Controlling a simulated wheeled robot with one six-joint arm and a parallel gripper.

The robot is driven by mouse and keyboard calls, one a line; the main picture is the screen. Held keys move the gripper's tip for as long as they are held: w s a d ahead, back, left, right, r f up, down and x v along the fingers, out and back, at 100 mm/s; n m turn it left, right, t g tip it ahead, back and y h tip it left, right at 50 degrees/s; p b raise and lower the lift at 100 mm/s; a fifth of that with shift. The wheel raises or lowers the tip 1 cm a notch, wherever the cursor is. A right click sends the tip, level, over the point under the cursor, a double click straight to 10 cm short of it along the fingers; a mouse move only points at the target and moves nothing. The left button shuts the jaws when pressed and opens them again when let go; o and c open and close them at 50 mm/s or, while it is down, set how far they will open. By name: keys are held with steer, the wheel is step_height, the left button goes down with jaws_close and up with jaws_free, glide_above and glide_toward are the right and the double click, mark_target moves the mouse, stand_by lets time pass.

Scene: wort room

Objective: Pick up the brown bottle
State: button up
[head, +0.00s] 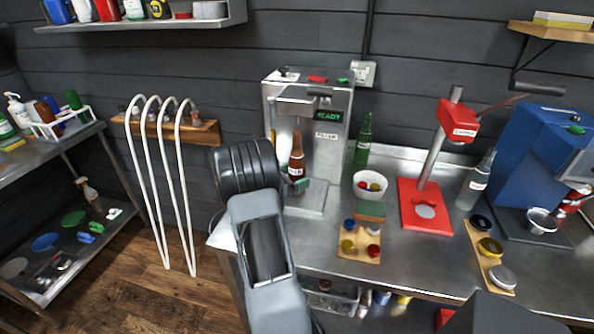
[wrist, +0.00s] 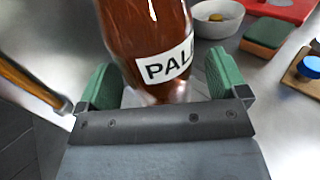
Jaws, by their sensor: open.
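In the head view my gripper (head: 296,187) is mostly hidden behind my arm, with a green pad showing by the bottle.
A green bottle (head: 363,140) and a white bowl (head: 370,186) stand right of the filler. White hoses (head: 160,180) hang at left.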

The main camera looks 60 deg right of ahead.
steer(key=shift+s+d, duration=0.2)
steer(key=shift+d, duration=0.25)
steer(key=shift+c, duration=0.2)
steer(key=c, duration=1.3)
steer(key=shift+r, duration=0.1)
